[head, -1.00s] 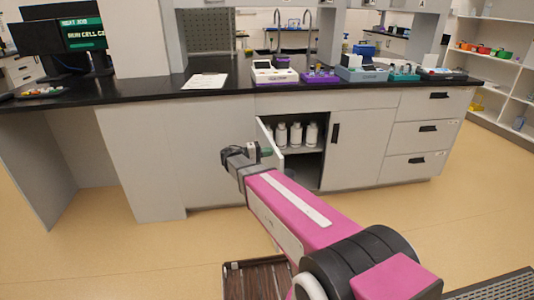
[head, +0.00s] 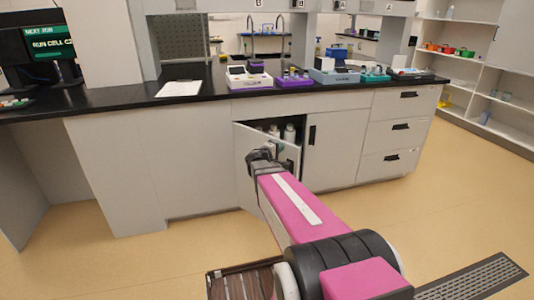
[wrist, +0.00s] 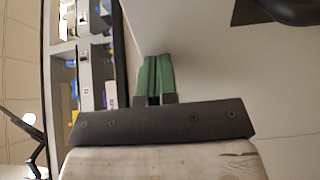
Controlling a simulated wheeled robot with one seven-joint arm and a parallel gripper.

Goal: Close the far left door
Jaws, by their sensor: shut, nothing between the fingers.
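The far left door (head: 243,160) is a light grey panel under the black counter, standing partly open, with its free edge out toward me on the right. White bottles (head: 289,133) show through the gap above it. My gripper (head: 273,148) is at the upper part of the door's outer face, in front of it. In the wrist view its green fingers (wrist: 154,76) are shut together and empty. A pale panel fills the right of that view, beside the fingers; I cannot tell whether they touch it. A dark handle (wrist: 292,8) shows at the top right.
The neighbouring door (head: 335,145) on the right is shut, with drawers (head: 395,130) beyond it. The black counter (head: 205,99) above holds a clipboard (head: 180,88) and lab trays. Open floor lies to the left and right of my arm.

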